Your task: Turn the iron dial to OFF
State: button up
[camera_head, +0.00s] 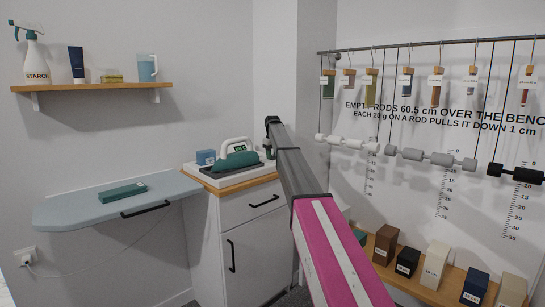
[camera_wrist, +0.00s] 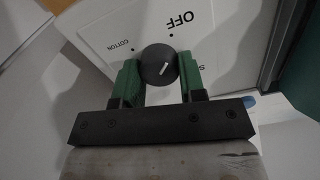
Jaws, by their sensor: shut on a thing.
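The dark round dial (camera_wrist: 158,67) sits on a white panel (camera_wrist: 105,22) in the wrist view. Its short white mark lies right of its centre, slanting up to the right. OFF (camera_wrist: 181,18) is printed above the dial, COTTON at upper left, and a partly hidden label starting with S at right. My gripper (camera_wrist: 160,72) has its two green fingers shut on the dial's sides. In the head view my gripper (camera_head: 267,149) is at the right end of the white station (camera_head: 224,177), beside the green and white iron (camera_head: 236,160). The dial is not distinguishable there.
A folding board (camera_head: 75,206) holding a green block (camera_head: 123,193) is at left. Hanging rods and a shelf of blocks (camera_head: 383,244) are at right.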

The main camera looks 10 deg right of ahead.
jog(key=o, duration=0.9)
jog(key=shift+r, duration=0.1)
notch_tip(320, 180, up, 11)
jog(key=shift+f, duration=0.2)
